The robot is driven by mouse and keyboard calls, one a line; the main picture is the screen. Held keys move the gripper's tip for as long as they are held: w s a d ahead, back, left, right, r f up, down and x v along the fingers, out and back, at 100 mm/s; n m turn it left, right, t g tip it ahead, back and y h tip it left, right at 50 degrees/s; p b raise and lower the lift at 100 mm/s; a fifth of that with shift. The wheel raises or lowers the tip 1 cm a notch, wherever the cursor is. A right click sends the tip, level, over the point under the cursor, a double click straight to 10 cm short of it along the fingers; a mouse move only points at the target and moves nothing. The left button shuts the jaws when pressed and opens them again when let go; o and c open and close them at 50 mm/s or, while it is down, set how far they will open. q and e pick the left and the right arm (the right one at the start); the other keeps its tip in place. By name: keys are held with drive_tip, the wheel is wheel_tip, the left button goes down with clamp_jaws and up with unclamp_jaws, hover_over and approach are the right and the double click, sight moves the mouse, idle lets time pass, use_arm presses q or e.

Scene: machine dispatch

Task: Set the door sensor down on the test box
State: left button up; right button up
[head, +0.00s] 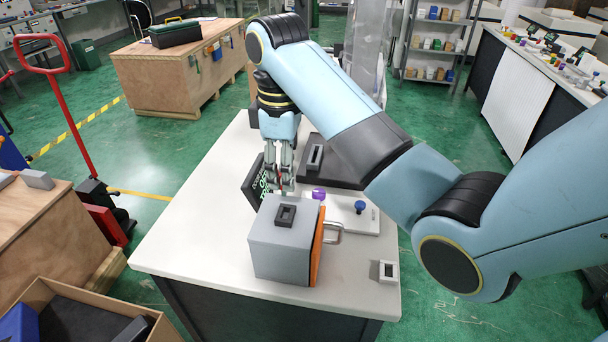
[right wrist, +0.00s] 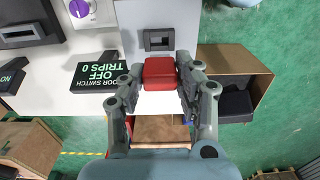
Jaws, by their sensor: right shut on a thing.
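The test box (head: 280,247) is a grey box with an orange side panel and a metal handle, standing on the white table. A dark socket (head: 286,215) sits on its top, and it also shows in the right wrist view (right wrist: 159,39). My right gripper (head: 279,183) points down just behind the box's top. In the right wrist view my right gripper (right wrist: 161,77) is shut on a red block (right wrist: 160,72), which looks to be the door sensor. The block is beside the socket in that view, and its height above the box is unclear. In the head view the fingers mostly hide it.
A dark display (right wrist: 97,75) reads "DOOR SWITCH OFF TRIPS 0". A purple knob (head: 318,194), a blue knob (head: 360,206) and a dark slotted unit (head: 316,157) stand behind the box. A small slotted block (head: 388,271) lies at the right edge. The table's front left (head: 195,250) is clear.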

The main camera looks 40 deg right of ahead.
drive_tip(key=shift+r, duration=0.65)
drive_tip(key=shift+w+f, duration=0.1)
drive_tip(key=shift+w, duration=0.1)
drive_tip(key=shift+f, duration=0.2)
drive_tip(key=shift+s+f, duration=0.1)
drive_tip(key=shift+f, duration=0.2)
use_arm(q)
drive_tip(key=shift+s+d+f+b, duration=0.15)
drive_tip(key=shift+s+d+b, duration=0.15)
drive_tip(key=shift+s+d, duration=0.25)
use_arm(e)
drive_tip(key=shift+f, duration=2.55)
use_arm(q)
drive_tip(key=shift+s+a, duration=0.1)
drive_tip(key=shift+f+b, duration=0.4)
drive_tip(key=shift+b, duration=0.05)
use_arm(e)
drive_tip(key=shift+f, duration=1.15)
